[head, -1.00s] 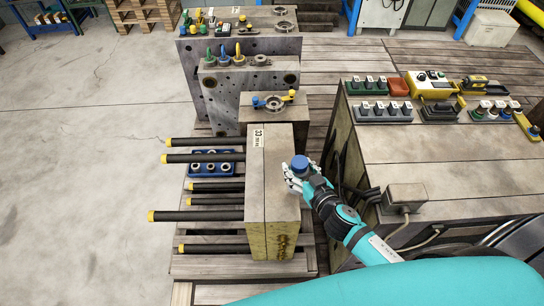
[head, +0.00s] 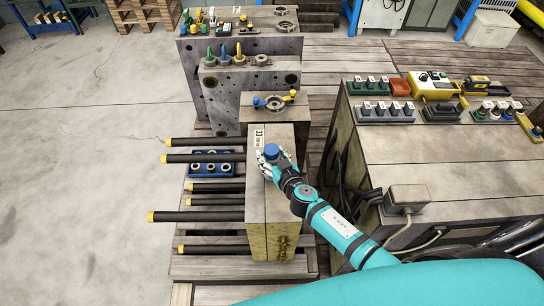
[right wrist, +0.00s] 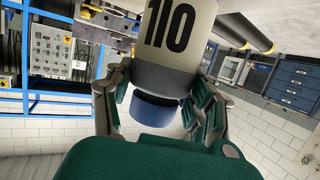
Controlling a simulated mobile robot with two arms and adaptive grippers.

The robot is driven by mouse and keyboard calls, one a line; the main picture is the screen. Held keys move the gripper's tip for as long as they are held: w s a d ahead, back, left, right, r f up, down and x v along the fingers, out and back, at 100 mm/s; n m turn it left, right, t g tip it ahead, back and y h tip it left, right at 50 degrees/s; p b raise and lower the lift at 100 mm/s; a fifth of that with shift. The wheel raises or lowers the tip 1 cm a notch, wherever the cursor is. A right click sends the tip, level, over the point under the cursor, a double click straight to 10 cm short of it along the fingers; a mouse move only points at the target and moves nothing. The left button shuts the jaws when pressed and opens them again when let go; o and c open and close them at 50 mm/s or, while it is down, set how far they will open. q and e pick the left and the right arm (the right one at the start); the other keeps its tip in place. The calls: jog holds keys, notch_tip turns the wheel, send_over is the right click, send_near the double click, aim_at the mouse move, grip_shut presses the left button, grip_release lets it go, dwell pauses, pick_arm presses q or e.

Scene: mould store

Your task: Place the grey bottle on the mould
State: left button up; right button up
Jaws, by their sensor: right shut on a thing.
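The grey bottle shows in the right wrist view (right wrist: 178,62) with a dark "110" on its pale body and a blue cap. In the head view only its blue cap (head: 271,151) shows clearly. My right gripper (head: 269,160) is shut around it, with fingers on both sides in the right wrist view (right wrist: 163,92). The mould (head: 270,205) is the nearest tall beige block. The bottle and gripper are over its top, towards the far end. Whether the bottle's base touches the mould is hidden. My left gripper is not in view.
Several dark rods with yellow ends (head: 200,217) stick out left from the mould. A blue tray of rings (head: 212,158) lies below them. Behind stand other mould plates (head: 250,85) with fittings on top. A bench (head: 450,165) with a grey box (head: 405,197) stands at right.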

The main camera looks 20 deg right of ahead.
jog(key=o, duration=1.6)
jog(key=shift+f, duration=0.1)
jog(key=shift+r, duration=0.2)
jog(key=v, duration=1.2)
